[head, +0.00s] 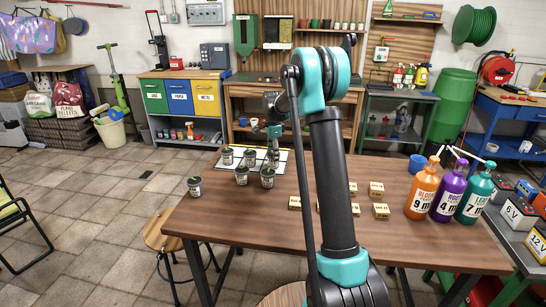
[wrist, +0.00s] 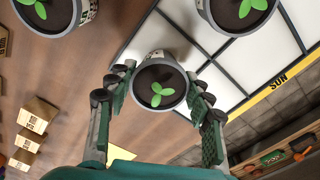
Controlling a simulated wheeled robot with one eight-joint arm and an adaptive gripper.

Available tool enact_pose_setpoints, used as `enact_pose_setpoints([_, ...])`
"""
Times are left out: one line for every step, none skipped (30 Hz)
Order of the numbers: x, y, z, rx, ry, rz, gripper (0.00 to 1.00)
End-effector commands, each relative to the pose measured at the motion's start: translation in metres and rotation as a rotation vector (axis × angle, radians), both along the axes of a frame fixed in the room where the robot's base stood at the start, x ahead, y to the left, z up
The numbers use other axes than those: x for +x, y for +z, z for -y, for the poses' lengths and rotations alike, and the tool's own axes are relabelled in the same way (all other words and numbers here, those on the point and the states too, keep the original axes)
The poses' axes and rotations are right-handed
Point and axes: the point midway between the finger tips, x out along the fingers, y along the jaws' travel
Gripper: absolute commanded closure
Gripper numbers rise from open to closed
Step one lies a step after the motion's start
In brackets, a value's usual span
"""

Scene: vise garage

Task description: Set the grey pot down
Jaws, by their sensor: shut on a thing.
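My gripper (wrist: 159,78) is shut on a grey pot (wrist: 158,108) with dark soil and a green seedling, seen from above in the wrist view. In the head view my gripper (head: 273,142) is over the right part of a white gridded board (head: 284,167) on the brown table. The held pot is partly hidden there, so I cannot tell whether it touches the board. In the wrist view one similar pot (wrist: 240,10) is over the white panes at top right, and another (wrist: 48,14) is over bare wood at top left.
Several other seedling pots, including one at the table's left edge (head: 195,186), stand around the board. Small wooden blocks (head: 381,211) lie to the right. Orange, purple and teal bottles (head: 424,190) stand at the right end. The table's front left (head: 235,222) is clear.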

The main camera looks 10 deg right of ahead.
Motion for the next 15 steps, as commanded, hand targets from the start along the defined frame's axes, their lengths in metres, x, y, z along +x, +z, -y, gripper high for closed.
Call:
enact_pose_setpoints([-0.0001, -0.0025, 0.0000, 0.000, 0.000, 0.000, 0.81])
enact_pose_setpoints([-0.0002, -0.0030, 0.0000, 0.000, 0.000, 0.000, 0.81])
enact_pose_setpoints([-0.0002, -0.0028, 0.0000, 0.000, 0.000, 0.000, 0.81])
enact_pose_setpoints([-0.0002, -0.0027, 0.0000, 0.000, 0.000, 0.000, 0.81])
enact_pose_setpoints([-0.0002, -0.0026, 0.0000, 0.000, 0.000, 0.000, 0.81])
enact_pose_setpoints([-0.0002, -0.0026, 0.0000, 0.000, 0.000, 0.000, 0.81])
enact_pose_setpoints([-0.0002, -0.0026, 0.0000, 0.000, 0.000, 0.000, 0.81])
enact_pose_setpoints([-0.0001, -0.0029, 0.0000, 0.000, 0.000, 0.000, 0.81])
enact_pose_setpoints([-0.0001, -0.0036, 0.0000, 0.000, 0.000, 0.000, 0.81])
enact_pose_setpoints([-0.0001, -0.0045, 0.0000, 0.000, 0.000, 0.000, 0.81])
enact_pose_setpoints([-0.0001, -0.0054, 0.0000, 0.000, 0.000, 0.000, 0.81])
enact_pose_setpoints([-0.0002, -0.0056, 0.0000, 0.000, 0.000, 0.000, 0.46])
enact_pose_setpoints([-0.0002, -0.0055, 0.0000, 0.000, 0.000, 0.000, 0.43])
enact_pose_setpoints([-0.0002, -0.0054, 0.0000, 0.000, 0.000, 0.000, 0.39])
enact_pose_setpoints([-0.0002, -0.0054, 0.0000, 0.000, 0.000, 0.000, 0.34])
